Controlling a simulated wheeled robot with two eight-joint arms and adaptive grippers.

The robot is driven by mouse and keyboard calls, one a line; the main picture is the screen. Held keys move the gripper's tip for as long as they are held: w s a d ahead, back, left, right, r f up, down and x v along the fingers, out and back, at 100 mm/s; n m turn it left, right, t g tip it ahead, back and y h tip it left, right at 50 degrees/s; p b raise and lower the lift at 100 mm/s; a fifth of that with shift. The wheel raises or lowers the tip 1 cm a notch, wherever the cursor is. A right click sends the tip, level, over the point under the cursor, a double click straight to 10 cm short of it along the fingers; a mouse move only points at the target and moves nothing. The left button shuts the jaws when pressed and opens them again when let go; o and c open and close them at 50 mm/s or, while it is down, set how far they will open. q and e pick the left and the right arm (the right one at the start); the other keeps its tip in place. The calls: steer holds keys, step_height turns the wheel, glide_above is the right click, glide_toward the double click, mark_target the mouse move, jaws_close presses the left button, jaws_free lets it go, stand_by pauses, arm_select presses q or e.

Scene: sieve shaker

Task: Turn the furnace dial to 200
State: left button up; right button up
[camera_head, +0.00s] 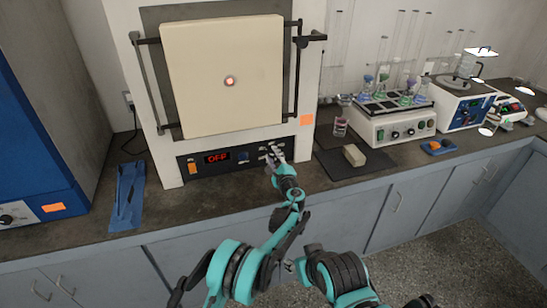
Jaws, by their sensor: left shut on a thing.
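The furnace (294,79) is a white box with a cream door, standing against the wall at the back of the bench. Its black control panel (231,170) runs below the door, and a red display (217,157) on it seems to read "OFF". My left gripper (273,155) is at the right part of the panel. It is shut on the furnace dial there, and its fingers hide the dial and its marks. My right gripper cannot be made out; only dark and teal arm parts show at the bottom.
An orange switch (192,168) sits at the panel's left. A blue tool (127,195) lies on the bench left of the furnace. A beige block (354,155) lies on a dark mat (335,165) to the right. A tube-holding device (391,131) stands beyond it.

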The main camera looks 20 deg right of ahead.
arm_select(q)
steer(key=n, duration=0.6)
steer(key=shift+a+n, duration=0.1)
steer(key=shift+n, duration=0.2)
steer(key=n, duration=0.5)
steer(key=shift+f+n, duration=0.15)
steer(key=shift+n, duration=0.25)
steer(key=o, duration=1.1)
steer(key=shift+o, duration=0.2)
